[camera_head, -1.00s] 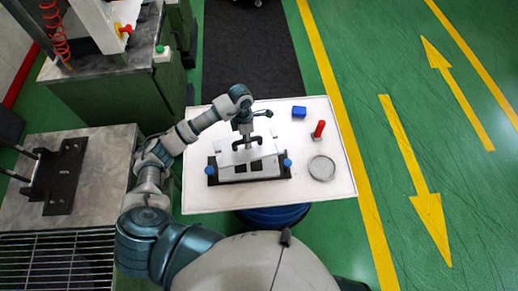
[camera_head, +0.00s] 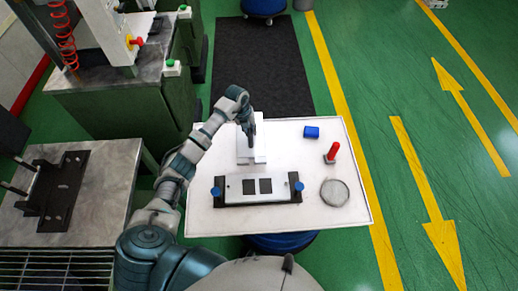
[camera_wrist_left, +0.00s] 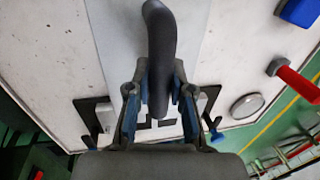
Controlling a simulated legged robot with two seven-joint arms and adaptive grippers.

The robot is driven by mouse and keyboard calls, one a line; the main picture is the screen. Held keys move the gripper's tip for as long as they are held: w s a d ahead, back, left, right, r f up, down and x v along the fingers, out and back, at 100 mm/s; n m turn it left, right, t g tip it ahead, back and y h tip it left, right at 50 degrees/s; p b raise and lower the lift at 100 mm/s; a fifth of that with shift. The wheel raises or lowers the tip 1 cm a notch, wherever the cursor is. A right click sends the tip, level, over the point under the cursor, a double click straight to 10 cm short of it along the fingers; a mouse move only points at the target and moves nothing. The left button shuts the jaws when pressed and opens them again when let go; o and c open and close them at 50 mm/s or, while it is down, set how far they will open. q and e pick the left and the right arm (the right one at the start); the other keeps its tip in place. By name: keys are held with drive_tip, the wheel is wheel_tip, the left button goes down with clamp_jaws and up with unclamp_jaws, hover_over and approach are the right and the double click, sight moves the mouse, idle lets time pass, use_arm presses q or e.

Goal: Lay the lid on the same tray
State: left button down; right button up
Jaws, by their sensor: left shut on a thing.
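The lid (camera_head: 243,157) is a pale flat plate with a dark curved handle (camera_wrist_left: 158,40). My left gripper (camera_head: 250,138) is shut on that handle; its fingers (camera_wrist_left: 160,85) flank it in the left wrist view. The lid is behind the mould, over the back middle of the white tray (camera_head: 330,214); I cannot tell whether it touches the surface. The mould (camera_head: 236,188) is a light block with two dark square openings, on a black base with a blue knob at each end. My arm hides part of the lid. My right gripper is not in view.
A blue block (camera_head: 311,132), a red-handled tool (camera_head: 332,152) and a round grey dish (camera_head: 334,192) are on the tray's right side. A grey bench (camera_head: 108,190) with a black fixture (camera_head: 62,190) stands at the left. The tray's left and front strips are clear.

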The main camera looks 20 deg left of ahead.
use_arm(q)
wheel_tip(320, 180, down, 2)
drive_tip(key=shift+w+f, duration=0.1)
drive_tip(key=f, duration=0.4)
drive_tip(key=shift+a+f, duration=0.15)
drive_tip(key=shift+a, duration=0.25)
drive_tip(key=shift+f, duration=0.1)
drive_tip(key=shift+d, duration=0.1)
drive_tip(key=c, duration=1)
unclamp_jaws()
drive_tip(key=shift+d, duration=0.15)
drive_tip(key=shift+c, duration=0.2)
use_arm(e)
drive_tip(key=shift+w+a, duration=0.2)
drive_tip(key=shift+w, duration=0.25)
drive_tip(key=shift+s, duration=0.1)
